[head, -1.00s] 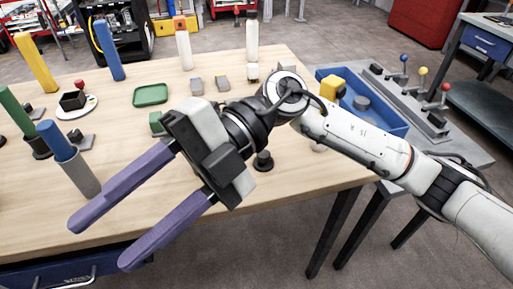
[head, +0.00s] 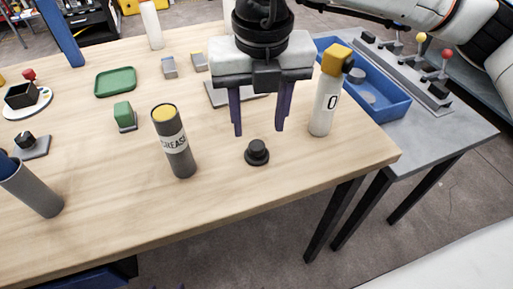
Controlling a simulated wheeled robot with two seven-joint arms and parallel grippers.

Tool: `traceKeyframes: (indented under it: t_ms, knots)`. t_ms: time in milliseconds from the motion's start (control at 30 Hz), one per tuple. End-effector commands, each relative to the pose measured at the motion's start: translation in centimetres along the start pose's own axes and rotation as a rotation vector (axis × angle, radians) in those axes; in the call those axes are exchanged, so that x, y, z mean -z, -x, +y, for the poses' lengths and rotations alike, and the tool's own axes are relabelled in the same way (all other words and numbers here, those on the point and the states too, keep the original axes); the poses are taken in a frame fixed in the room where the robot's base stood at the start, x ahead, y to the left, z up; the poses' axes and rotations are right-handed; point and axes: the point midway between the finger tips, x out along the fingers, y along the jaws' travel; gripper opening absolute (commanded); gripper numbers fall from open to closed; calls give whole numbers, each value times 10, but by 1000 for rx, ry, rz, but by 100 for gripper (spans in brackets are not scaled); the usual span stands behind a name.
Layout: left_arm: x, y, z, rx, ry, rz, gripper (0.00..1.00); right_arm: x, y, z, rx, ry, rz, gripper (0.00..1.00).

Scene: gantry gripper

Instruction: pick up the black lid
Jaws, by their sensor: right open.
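The black lid (head: 257,152) lies on the wooden table near its front edge, a round disc with a raised knob on top. My right gripper (head: 259,133) points down with its two purple fingers spread and nothing between them. Its fingertips appear above and slightly behind the lid, apart from it. My left gripper does not show in the head view.
A grey grease tube (head: 174,142) stands left of the lid. A white bottle with a yellow and black top (head: 325,103) stands close to the right finger. A green block (head: 124,116) and a green tray (head: 115,82) are farther left. A blue bin (head: 385,103) stands at right.

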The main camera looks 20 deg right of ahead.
Motion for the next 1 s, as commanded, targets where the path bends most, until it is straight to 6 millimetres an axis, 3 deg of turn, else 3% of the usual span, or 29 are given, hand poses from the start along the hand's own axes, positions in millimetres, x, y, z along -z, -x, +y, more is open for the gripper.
traceKeyframes:
  t_ms: [400,667,933,1000]
  knots:
    - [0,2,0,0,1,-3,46,6,-52,2,-2,2,2,46]
    - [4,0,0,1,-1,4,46,6,-55,2,-3,3,1,46]
    - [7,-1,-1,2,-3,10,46,6,-55,2,-3,3,1,4]
    - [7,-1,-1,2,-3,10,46,6,-55,2,-3,3,1,2]
